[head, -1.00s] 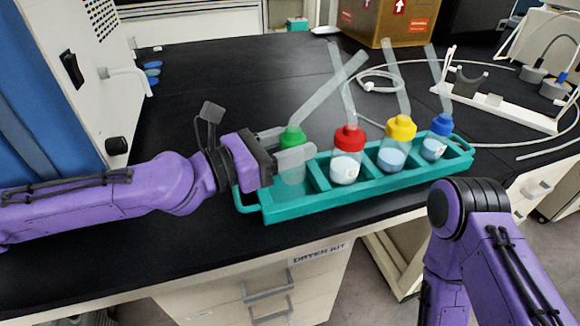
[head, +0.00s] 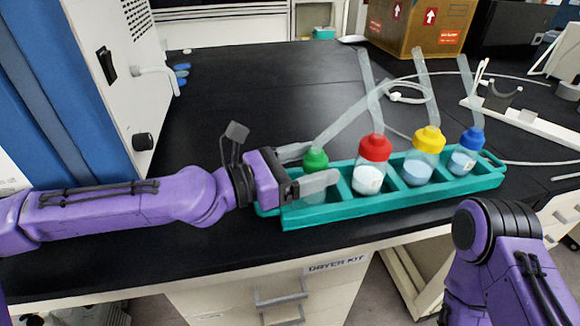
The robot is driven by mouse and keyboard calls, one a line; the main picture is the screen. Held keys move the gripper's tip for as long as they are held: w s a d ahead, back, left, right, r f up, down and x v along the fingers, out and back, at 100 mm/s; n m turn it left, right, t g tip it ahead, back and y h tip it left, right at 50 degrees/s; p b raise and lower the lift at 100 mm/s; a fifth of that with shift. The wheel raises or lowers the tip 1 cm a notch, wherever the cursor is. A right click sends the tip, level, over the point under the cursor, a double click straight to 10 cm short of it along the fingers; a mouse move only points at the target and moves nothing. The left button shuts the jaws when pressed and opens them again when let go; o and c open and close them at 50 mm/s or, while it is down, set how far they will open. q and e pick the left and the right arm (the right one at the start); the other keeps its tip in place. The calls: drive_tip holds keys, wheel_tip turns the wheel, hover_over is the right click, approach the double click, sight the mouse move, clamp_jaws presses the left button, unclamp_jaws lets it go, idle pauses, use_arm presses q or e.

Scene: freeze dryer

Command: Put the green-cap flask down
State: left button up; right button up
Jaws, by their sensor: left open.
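The green-cap flask (head: 315,162) stands in the left end compartment of the teal rack (head: 340,212), with its tube leaning up to the right. Its cap is a little lower than the red cap beside it. My left gripper (head: 306,168) is open, with one finger behind the flask and the other in front. The front finger hides much of the flask's body, so I cannot tell whether either finger touches it. My right gripper is out of view; only part of that arm shows at the lower right.
Red-cap (head: 372,165), yellow-cap (head: 426,155) and blue-cap (head: 467,152) flasks fill the other compartments, their tubes rising above. A cardboard box (head: 420,28) and a white stand (head: 530,120) are behind. A white machine (head: 120,70) is at the left. The black bench (head: 260,90) behind my left arm is clear.

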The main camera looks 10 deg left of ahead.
use_arm(q)
drive_tip(key=p+v, duration=0.1)
drive_tip(key=v, duration=0.4)
drive_tip(key=p+v, duration=0.1)
drive_tip(key=v, duration=0.5)
drive_tip(key=shift+r+p, duration=0.25)
drive_tip(key=shift+p, duration=0.05)
drive_tip(key=shift+s+a, duration=0.15)
drive_tip(key=shift+a, duration=0.05)
drive_tip(key=shift+f, duration=0.15)
idle(0.4)
